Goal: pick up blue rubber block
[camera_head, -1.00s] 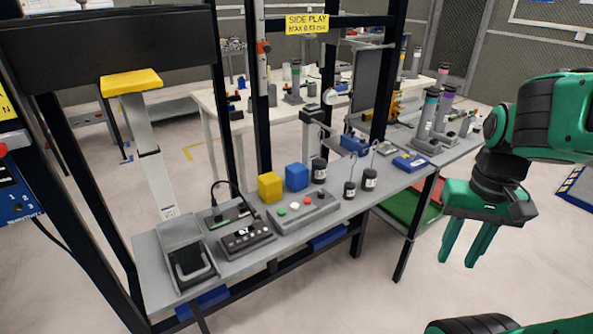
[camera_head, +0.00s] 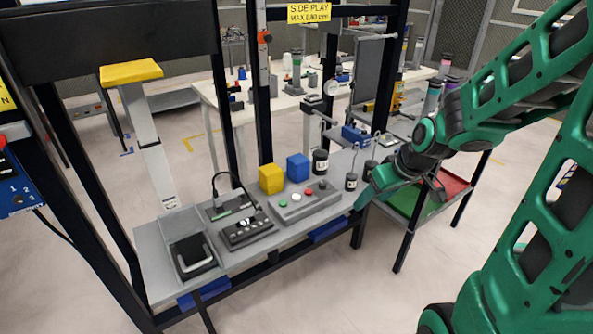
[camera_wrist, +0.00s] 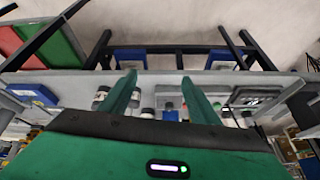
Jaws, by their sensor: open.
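The blue rubber block (camera_head: 298,167) sits on the grey bench shelf, just right of and behind a yellow block (camera_head: 271,179). My gripper (camera_head: 366,194) is at the right part of the shelf, to the right of the blue block and apart from it. In the wrist view its two fingers (camera_wrist: 160,82) are spread with nothing held between them. A small blue patch (camera_wrist: 170,115) shows beyond and between the fingers there; I cannot tell whether it is the block.
A control box with coloured buttons (camera_head: 304,201) lies in front of the blocks. Dark cylindrical weights with hooks (camera_head: 320,162) stand right of the blue block, near my gripper. Black frame posts (camera_head: 262,100) rise behind the shelf. The floor in front is clear.

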